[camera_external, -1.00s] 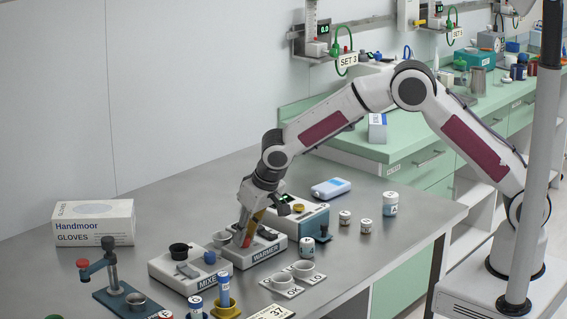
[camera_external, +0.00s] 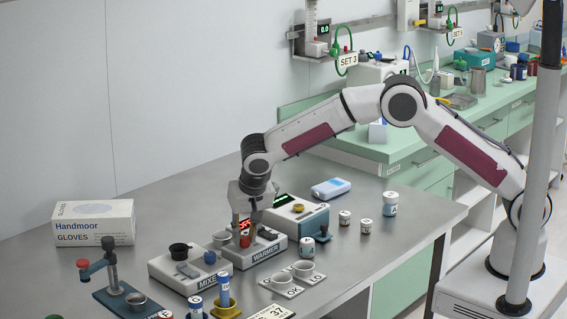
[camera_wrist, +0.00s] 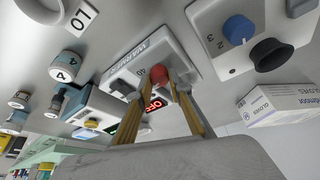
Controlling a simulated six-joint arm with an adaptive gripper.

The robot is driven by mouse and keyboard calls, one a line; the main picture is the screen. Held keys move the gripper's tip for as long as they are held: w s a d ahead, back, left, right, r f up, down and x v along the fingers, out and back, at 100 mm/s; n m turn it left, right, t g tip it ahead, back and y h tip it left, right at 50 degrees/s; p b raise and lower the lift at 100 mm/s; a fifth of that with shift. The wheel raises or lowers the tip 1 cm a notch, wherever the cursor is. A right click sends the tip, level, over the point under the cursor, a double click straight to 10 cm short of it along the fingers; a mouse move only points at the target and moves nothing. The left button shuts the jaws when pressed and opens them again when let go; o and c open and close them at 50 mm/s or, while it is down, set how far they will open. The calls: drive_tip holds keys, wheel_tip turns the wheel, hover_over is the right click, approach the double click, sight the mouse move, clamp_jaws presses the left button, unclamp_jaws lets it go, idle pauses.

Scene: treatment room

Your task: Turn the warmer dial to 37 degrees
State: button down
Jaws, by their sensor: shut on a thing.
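The warmer (camera_external: 262,257) is a light grey box on the steel table, labelled WARMER on its front. Its red dial (camera_external: 245,240) also shows in the wrist view (camera_wrist: 159,76), with a number printed beside it that I cannot read surely. My gripper (camera_external: 246,234) points down over the warmer and is shut on the red dial; in the wrist view its yellowish fingers (camera_wrist: 158,88) stand on either side of it. The dial's pointer is not clear.
The mixer (camera_external: 180,270) with a blue knob stands left of the warmer. A white and blue box device (camera_external: 300,218) stands behind right. Two cups on an OK/LO plate (camera_external: 293,285) and a jar (camera_external: 307,248) are in front. A 37 card (camera_external: 270,313) lies at the front edge.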

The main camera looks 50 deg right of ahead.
sight(245, 238)
drive_tip(key=shift+s+f, duration=0.15)
idle(0.3)
drive_tip(key=c, duration=1.8)
unclamp_jaws()
drive_tip(key=shift+c, duration=0.2)
drive_tip(key=shift+v, duration=1.7)
drive_tip(key=s+a, duration=0.5)
drive_tip(key=s, duration=0.5)
drive_tip(key=shift+s+a, duration=0.2)
drive_tip(key=shift+a, duration=0.05)
drive_tip(key=shift+f, duration=0.1)
